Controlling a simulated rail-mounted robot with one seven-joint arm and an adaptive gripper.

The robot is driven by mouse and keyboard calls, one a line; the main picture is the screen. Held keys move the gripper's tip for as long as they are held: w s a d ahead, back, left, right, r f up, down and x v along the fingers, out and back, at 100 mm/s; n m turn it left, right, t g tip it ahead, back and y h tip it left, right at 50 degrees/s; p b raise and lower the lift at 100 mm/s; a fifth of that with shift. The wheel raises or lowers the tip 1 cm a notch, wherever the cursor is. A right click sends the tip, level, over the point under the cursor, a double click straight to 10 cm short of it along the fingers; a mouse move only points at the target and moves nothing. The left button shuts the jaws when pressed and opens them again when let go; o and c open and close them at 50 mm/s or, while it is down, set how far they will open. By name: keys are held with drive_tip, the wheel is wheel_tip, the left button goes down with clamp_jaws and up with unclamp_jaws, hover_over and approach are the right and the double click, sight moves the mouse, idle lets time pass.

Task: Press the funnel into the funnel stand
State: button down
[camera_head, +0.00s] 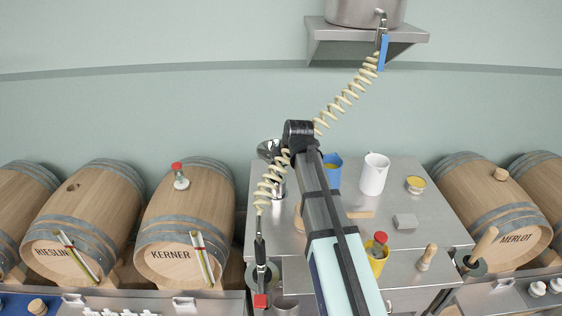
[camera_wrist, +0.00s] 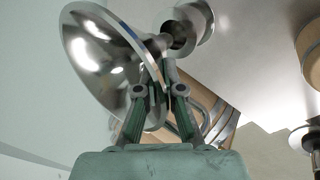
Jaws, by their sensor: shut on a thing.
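The funnel (camera_head: 268,149) is a shiny steel cone above the back left of the steel table in the head view. In the wrist view the funnel (camera_wrist: 95,55) is large and tilted, its wide mouth toward the upper left. My gripper (camera_wrist: 160,72) is shut on the funnel near its rim. In the head view my arm hides the fingers. A round steel piece, which looks like the funnel stand (camera_wrist: 190,25), lies just beyond the funnel's narrow end in the wrist view. Whether the spout is inside it or only in front of it, I cannot tell.
A coiled cream hose (camera_head: 268,185) hangs close by my wrist. On the steel table (camera_head: 395,235) stand a blue cup (camera_head: 332,170), a white jug (camera_head: 374,174) and a yellow cup (camera_head: 377,262). Barrels (camera_head: 187,222) flank the table.

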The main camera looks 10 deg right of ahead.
drive_tip(key=shift+f+b, duration=1.2)
drive_tip(key=shift+f, duration=0.65)
drive_tip(key=shift+f+b, duration=1.05)
drive_tip(key=shift+f, duration=0.65)
drive_tip(key=c, duration=1.2)
unclamp_jaws()
drive_tip(key=shift+c, duration=0.2)
drive_tip(key=v, duration=1.2)
